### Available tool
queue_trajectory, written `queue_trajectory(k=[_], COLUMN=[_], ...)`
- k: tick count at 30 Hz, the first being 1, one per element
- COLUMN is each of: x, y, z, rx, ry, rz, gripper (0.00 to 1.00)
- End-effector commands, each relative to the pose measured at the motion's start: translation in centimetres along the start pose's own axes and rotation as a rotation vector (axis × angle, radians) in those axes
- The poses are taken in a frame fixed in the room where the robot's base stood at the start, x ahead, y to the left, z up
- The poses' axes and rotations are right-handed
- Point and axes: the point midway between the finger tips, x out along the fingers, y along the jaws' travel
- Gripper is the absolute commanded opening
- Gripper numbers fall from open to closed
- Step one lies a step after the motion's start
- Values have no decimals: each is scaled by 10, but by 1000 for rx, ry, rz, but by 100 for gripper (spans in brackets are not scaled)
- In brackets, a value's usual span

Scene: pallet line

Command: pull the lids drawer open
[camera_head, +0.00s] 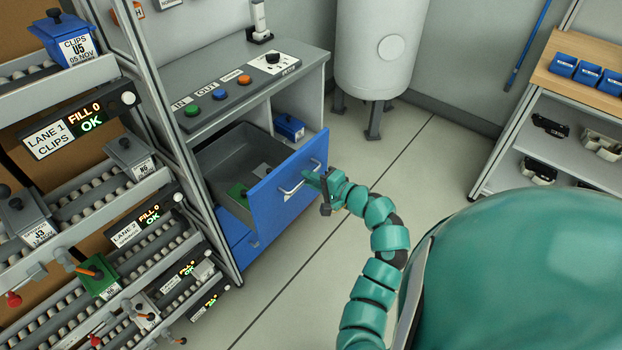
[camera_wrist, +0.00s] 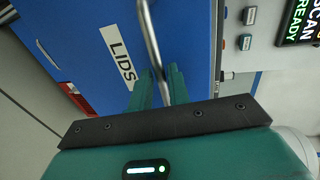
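The lids drawer has a blue front (camera_head: 284,205) with a metal bar handle (camera_head: 290,188), and it stands well out of the grey cabinet. Its dark grey tray (camera_head: 222,163) is exposed, with green and grey pieces inside. In the wrist view the blue front (camera_wrist: 190,45) carries a white LIDS label (camera_wrist: 118,52), and the handle (camera_wrist: 152,38) runs down between my fingers. My gripper (camera_head: 318,180) is at the handle's right part; its teal fingers (camera_wrist: 160,88) look closed around the bar. The exact contact is partly hidden.
Another blue drawer front (camera_head: 243,251) is below, further back. A blue box (camera_head: 289,127) sits on the shelf beside the drawer. Conveyor lanes (camera_head: 110,250) stand close on the left, a white tank (camera_head: 378,45) behind. The floor (camera_head: 400,160) to the right is clear.

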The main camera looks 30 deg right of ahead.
Motion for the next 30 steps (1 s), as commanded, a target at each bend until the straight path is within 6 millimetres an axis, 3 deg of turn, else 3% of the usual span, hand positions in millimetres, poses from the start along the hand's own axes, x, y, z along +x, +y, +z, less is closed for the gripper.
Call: queue_trajectory(k=[2,14,30], x=[0,-7,-98], y=[0,-1,1], z=[0,-2,-2], rx=[0,-1,1], ry=[0,5,7], rz=[0,-4,-3], gripper=[32,32,32])
